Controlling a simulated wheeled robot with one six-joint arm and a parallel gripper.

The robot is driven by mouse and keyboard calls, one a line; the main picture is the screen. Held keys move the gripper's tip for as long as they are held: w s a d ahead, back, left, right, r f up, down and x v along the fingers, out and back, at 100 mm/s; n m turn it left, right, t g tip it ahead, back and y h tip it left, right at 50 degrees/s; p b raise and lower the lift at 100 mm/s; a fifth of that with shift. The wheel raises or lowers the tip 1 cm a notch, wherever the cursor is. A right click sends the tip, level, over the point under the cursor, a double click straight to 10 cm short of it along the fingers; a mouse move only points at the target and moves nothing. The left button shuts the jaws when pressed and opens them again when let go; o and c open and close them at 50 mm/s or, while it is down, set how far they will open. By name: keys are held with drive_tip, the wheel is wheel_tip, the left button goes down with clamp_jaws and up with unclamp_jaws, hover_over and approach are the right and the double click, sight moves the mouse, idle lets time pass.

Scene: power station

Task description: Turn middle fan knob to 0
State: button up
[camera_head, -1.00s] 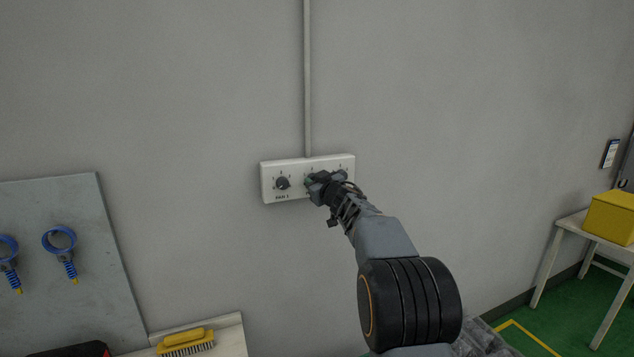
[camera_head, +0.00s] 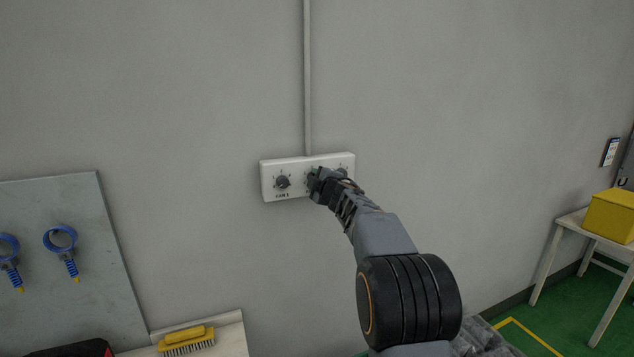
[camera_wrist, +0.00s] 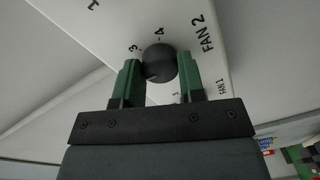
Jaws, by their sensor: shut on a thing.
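The white fan panel (camera_head: 291,164) is fixed to the wall and carries a row of dark round knobs. The middle knob (camera_wrist: 160,60) shows in the wrist view as a black round knob beside the label FAN 2, with 3 and 4 printed near it and a 1 farther off. My gripper (camera_wrist: 162,76) is shut on it, one green finger on each side. The knob's pointer cannot be read. In the head view my gripper (camera_head: 314,180) covers the middle knob. The left knob (camera_head: 283,182), above FAN 1, is free. The right knob is partly hidden behind my gripper.
A grey conduit (camera_head: 308,80) runs up the wall from the panel. A grey board (camera_head: 60,220) with blue ring tools is at left, a yellow brush (camera_head: 187,340) below. A table with a yellow box (camera_head: 610,215) stands at right. The wall around the panel is clear.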

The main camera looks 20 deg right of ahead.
drive_tip(key=n+h+b, duration=0.1)
drive_tip(key=n+b, duration=0.3)
drive_tip(key=n, duration=0.7)
drive_tip(key=n+b, duration=0.5)
drive_tip(key=n, duration=0.7)
drive_tip(key=shift+a+f+t+h, duration=0.1)
drive_tip(key=shift+f+t+h, duration=0.05)
drive_tip(key=shift+t+h, duration=0.2)
idle(0.4)
drive_tip(key=o, duration=0.9)
drive_tip(key=s+b, duration=0.1)
drive_tip(key=s, duration=0.3)
drive_tip(key=s+b, duration=0.1)
drive_tip(key=s, duration=0.4)
drive_tip(key=s+a+b, duration=0.1)
drive_tip(key=s+b, duration=0.1)
drive_tip(key=s, duration=0.2)
drive_tip(key=shift+s, duration=0.4)
